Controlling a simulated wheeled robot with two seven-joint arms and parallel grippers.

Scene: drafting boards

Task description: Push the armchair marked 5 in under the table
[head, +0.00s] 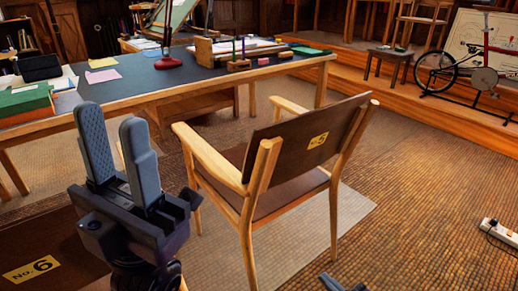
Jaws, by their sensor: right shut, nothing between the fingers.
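The armchair marked 5 (275,150) has a pale wooden frame, a brown seat and a brown back panel with a yellow label. It stands upright, turned at an angle, its back towards me and its seat side towards the table (150,85). The table has a dark top and wooden legs; the chair stands in front of it, out from the edge. My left gripper (110,113) is open and empty, left of the chair, fingers pointing up, apart from it. My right gripper (338,284) shows only as a small dark part at the bottom edge, shut, near the chair's legs.
A brown panel labelled No. 6 (38,268) is at lower left. A power strip (497,232) lies on the floor at right. A wooden step (440,108) with a stool (388,65) and bicycle (470,65) is behind.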

